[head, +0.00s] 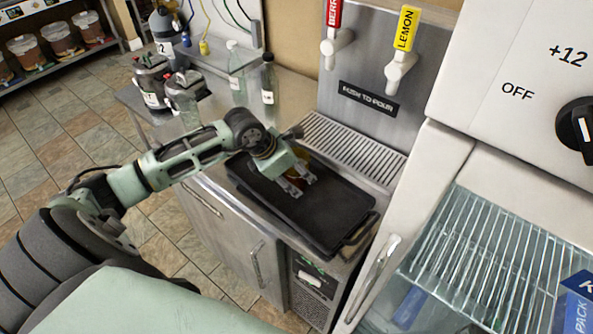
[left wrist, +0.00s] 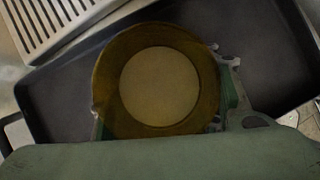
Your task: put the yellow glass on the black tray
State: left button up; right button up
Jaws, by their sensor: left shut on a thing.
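The yellow glass (left wrist: 160,85) fills the middle of the left wrist view, seen end-on as an amber ring with a paler round centre. In the head view only a small amber part of the glass (head: 301,164) shows behind my left gripper (head: 297,187). My left gripper is shut on the glass, over the black tray (head: 335,215). The tray is dark and rectangular, on the counter in front of the tap station. It also shows around the glass in the left wrist view (left wrist: 270,60). I cannot tell whether the glass touches the tray. My right gripper is not in view.
A slotted drip grate (head: 350,147) lies behind the tray, below a red-labelled tap (head: 335,40) and a yellow-labelled tap (head: 401,60).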

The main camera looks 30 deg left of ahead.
pick_arm(q)
jog(key=shift+w+f+b, duration=0.1)
jog(key=shift+f+b, duration=0.1)
jog(key=shift+b, duration=0.1)
jog(key=o, duration=1.8)
jog(key=shift+c, duration=0.2)
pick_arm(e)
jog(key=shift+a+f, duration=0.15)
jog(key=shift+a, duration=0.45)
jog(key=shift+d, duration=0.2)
pick_arm(q)
jog(key=shift+r+p, duration=0.25)
jog(key=shift+p, duration=0.05)
jog(key=shift+s+a+r+b, duration=0.15)
jog(key=shift+s+r+b, duration=0.05)
jog(key=shift+r+b, duration=0.1)
jog(key=b+v, duration=0.2)
jog(key=v, duration=0.9)
jog(key=shift+b, duration=0.35)
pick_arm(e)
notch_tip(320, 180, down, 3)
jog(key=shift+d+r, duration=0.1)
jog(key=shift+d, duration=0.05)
